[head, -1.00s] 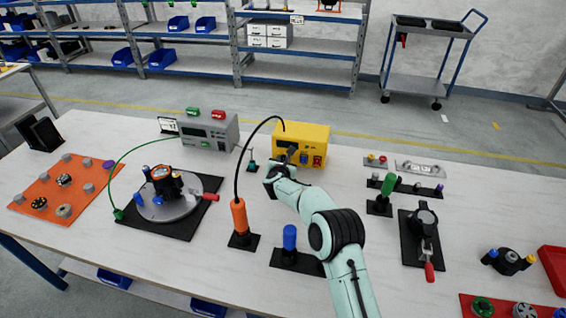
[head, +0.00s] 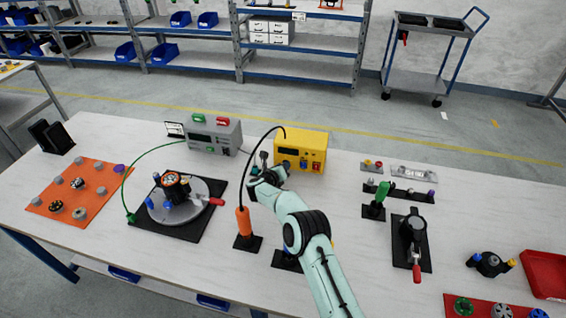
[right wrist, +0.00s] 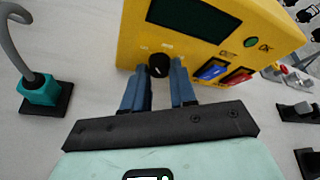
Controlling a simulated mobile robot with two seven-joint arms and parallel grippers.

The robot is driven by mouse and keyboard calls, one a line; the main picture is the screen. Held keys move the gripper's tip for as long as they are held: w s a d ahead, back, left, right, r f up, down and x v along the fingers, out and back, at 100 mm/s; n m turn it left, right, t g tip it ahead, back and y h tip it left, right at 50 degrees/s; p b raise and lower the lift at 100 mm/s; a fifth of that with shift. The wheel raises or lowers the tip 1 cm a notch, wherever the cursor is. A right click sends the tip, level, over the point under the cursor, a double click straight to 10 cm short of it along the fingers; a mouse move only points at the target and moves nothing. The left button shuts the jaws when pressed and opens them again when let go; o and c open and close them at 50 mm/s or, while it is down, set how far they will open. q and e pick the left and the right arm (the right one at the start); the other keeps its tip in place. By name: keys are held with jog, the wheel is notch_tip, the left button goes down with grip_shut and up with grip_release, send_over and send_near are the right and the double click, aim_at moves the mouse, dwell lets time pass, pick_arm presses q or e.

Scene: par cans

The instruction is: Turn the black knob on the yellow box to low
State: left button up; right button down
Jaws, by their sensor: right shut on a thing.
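The yellow box (head: 313,142) stands at the back middle of the table. In the right wrist view, its front panel (right wrist: 125,45) fills the top and shows a dark display. The black knob (right wrist: 159,64) sits low on that panel, between the two blue fingers of my right gripper (right wrist: 160,76), which is shut on it. Small marks surround the knob; I cannot read them or the knob's setting. In the head view, my right gripper (head: 283,166) is at the box's lower left front, and the knob is hard to make out. My left gripper is out of view.
A blue switch (right wrist: 210,72) and a red switch (right wrist: 239,78) sit right of the knob. A teal-based stand with a grey hook (right wrist: 38,88) is close on the left. An orange-handled tool (head: 243,221) stands near my right forearm. A grey box (head: 222,137) is left of the yellow one.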

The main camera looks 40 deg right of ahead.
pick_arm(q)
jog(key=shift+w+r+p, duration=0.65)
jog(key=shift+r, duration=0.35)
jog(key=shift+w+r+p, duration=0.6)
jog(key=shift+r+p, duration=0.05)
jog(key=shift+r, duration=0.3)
pick_arm(e)
jog(key=shift+w+a+n+g+h, duration=0.15)
jog(key=shift+n+g+h, duration=0.4)
jog(key=shift+n, duration=0.75)
jog(key=c, duration=0.9)
grip_release()
jog(key=shift+h, duration=0.25)
notch_tip(320, 180, up, 10)
jog(key=shift+f+b, duration=0.1)
jog(key=shift+b, duration=0.35)
pick_arm(q)
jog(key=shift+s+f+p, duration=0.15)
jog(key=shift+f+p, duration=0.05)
jog(key=shift+p, duration=0.1)
pick_arm(e)
notch_tip(320, 180, up, 10)
jog(key=shift+r, duration=0.1)
